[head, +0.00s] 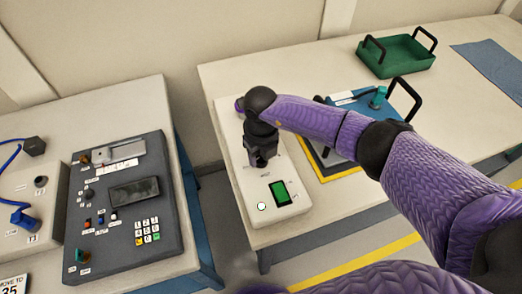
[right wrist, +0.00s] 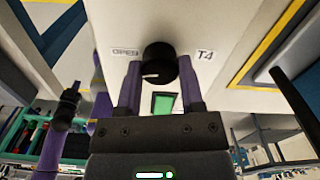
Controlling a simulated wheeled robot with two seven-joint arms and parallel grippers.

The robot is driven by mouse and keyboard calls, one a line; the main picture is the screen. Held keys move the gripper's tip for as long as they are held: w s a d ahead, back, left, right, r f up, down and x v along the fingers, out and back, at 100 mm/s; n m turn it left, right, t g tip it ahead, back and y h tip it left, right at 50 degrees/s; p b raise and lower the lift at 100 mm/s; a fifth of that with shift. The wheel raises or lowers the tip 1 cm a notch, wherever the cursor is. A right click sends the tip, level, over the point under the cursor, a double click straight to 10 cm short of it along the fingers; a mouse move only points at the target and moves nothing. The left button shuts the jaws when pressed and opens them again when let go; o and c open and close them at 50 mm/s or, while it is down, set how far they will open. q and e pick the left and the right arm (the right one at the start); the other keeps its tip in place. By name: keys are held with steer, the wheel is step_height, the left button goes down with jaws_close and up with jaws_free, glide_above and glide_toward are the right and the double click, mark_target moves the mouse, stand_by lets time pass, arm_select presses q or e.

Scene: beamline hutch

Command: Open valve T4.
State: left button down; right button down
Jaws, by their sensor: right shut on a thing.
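Valve T4 is a round black knob (right wrist: 160,60) with a white pointer mark, on a white panel (head: 232,130). In the right wrist view a T4 label (right wrist: 205,55) is right of it and an OPEN label (right wrist: 125,51) left. The pointer lies toward the left of that view, somewhat below the OPEN label. My right gripper (head: 262,160) points down at the panel; in the right wrist view its two fingers (right wrist: 160,75) are shut on the knob, one on each side. In the head view the gripper hides the knob.
The panel also has a green screen (head: 280,193) and a white round button (head: 262,206). A green tray (head: 397,57) stands farther back. A grey control box (head: 120,205) is on the left table, across a gap.

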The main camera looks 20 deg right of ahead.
steer(key=shift+m+p, duration=0.5)
steer(key=shift+m, duration=1)
steer(key=shift+c, duration=1.1)
jaws_free()
step_height(320, 180, up, 10)
steer(key=p, duration=0.3)
